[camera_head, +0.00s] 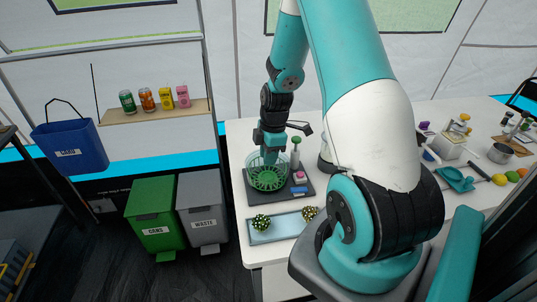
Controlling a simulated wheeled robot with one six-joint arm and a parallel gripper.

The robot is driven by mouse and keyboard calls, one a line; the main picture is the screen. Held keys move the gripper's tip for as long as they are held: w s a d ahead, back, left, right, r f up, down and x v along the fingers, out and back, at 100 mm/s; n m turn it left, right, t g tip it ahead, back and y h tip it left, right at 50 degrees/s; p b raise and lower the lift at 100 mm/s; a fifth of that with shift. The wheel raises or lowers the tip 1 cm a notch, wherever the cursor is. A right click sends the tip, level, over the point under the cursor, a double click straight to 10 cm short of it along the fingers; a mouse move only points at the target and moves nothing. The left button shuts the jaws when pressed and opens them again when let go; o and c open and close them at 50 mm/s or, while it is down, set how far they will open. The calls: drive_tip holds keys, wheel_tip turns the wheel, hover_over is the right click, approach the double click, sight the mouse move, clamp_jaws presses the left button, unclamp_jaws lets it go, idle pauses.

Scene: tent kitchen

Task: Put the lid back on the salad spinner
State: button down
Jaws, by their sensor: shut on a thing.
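The salad spinner (267,184) stands on a dark tray at the left end of the white counter. It looks pale and see-through with green ribs. My gripper (270,156) points down over the spinner, shut on what looks like its lid, small and partly hidden by the fingers. I cannot tell lid from green basket clearly, nor whether the lid touches the rim.
A green-topped grey item (296,146) and a pink-topped block (300,177) stand close right of the spinner. A pale blue tray (281,229) with two speckled balls lies in front. Bins (152,212) stand left. My arm hides the counter's middle.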

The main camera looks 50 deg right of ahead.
idle(0.3)
drive_tip(key=shift+c, duration=2.2)
unclamp_jaws()
drive_tip(key=shift+r, duration=0.1)
drive_tip(key=shift+r+p, duration=2.85)
drive_tip(key=shift+r, duration=0.55)
clamp_jaws()
drive_tip(key=shift+f, duration=0.25)
